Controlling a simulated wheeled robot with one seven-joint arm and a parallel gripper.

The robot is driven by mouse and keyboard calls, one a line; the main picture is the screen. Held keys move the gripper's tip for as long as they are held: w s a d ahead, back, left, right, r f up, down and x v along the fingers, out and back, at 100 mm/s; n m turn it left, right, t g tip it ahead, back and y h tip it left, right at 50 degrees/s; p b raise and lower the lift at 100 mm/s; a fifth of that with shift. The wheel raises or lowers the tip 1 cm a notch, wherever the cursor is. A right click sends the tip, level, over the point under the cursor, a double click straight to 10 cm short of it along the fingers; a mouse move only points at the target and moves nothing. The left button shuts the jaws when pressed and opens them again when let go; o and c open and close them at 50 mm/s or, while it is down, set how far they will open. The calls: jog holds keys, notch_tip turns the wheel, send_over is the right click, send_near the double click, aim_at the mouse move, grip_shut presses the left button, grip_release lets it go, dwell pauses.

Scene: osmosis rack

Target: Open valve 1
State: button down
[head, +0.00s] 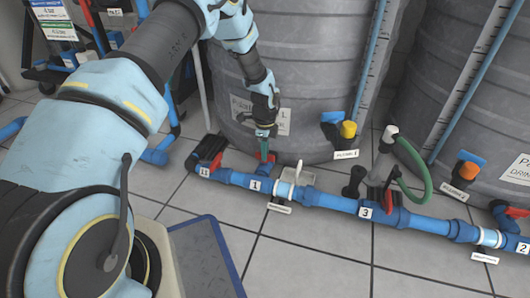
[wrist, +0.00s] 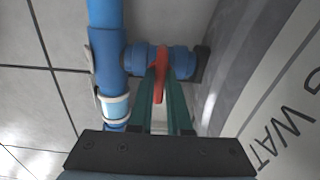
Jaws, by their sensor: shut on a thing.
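Valve 1 is on a short blue stub (wrist: 183,62) between the main blue pipe and the grey tank, close to the pipe label "1" (head: 255,185). Its red handle (wrist: 160,62) lies across the stub in the wrist view, roughly along the main pipe. My gripper (wrist: 158,88) has its green fingers on both sides of the handle and is shut on it. In the head view my gripper (head: 264,148) points down at the stub behind the main pipe. The handle is mostly hidden by the fingers there.
The main blue pipe (head: 335,203) runs along the floor in front of large grey tanks (head: 300,60). A red-handled valve marked L1 (head: 212,160) stands to the left. Valve 3 (head: 382,198) and a green hose (head: 420,175) are to the right.

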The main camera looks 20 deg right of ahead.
jog(key=shift+r+p, duration=0.15)
jog(key=shift+p, duration=0.25)
jog(key=n+p, duration=0.3)
jog(key=shift+r, duration=0.1)
jog(key=n+p, duration=0.3)
jog(key=n, duration=0.2)
jog(key=shift+n+p, duration=0.35)
jog(key=shift+n, duration=0.05)
jog(key=n+p, duration=0.2)
jog(key=n, duration=0.2)
jog(key=shift+f+n+p, duration=0.2)
jog(key=shift+n+p, duration=0.35)
jog(key=shift+n, duration=1.95)
jog(key=c, duration=0.9)
grip_release()
jog(key=shift+o, duration=0.2)
